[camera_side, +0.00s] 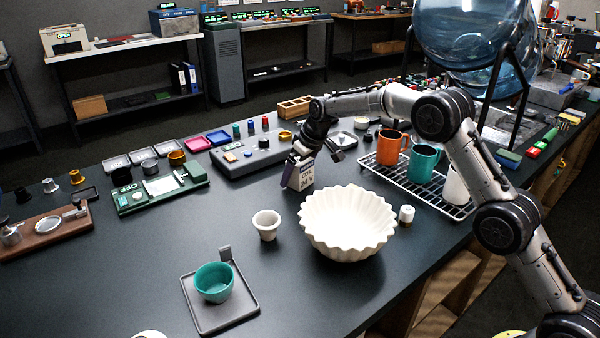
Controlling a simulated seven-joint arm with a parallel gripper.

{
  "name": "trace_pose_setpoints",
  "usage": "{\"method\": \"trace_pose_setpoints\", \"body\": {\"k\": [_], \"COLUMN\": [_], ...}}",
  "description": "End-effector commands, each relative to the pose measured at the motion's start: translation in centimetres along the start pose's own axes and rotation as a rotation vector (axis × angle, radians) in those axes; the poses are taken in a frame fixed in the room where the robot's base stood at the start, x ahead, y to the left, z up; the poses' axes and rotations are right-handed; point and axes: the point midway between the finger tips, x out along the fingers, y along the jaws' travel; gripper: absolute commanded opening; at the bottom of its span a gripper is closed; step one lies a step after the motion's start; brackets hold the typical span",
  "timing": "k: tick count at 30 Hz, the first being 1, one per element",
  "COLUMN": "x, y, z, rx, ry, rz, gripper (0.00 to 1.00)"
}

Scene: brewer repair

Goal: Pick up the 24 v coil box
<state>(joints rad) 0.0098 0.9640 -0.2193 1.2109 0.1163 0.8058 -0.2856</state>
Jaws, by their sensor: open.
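The 24 V coil box (306,178) is a small pale carton with a dark band and "24 V" printed on it. It stands on the dark table just behind the white fluted bowl (335,222). My gripper (302,158) reaches down at the top of the box, with its fingers around or right beside the upper part. The jaws are open, and I cannot tell whether they touch the box. The bowl is close in front of the box's lower right.
A wire rack (425,188) with orange and teal mugs stands to the right. A grey control panel (245,157) lies behind left. A small white cup (267,224) and a tray (238,309) with a teal cup are in front.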

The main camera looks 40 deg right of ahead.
Motion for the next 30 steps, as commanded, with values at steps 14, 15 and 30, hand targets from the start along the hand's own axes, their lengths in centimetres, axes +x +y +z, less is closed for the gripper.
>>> {"method": "trace_pose_setpoints", "body": {"k": [14, 15, 30], "x": [0.13, 0.13, -0.05], "y": [-0.03, -0.03, -0.01], "z": [-0.03, -0.03, -0.16], "rx": [0.0, 0.0, 0.0], "ry": [0.001, 0.001, 0.004], "rz": [0.0, 0.0, 0.0], "gripper": [0.59, 0.51, 0.08]}}
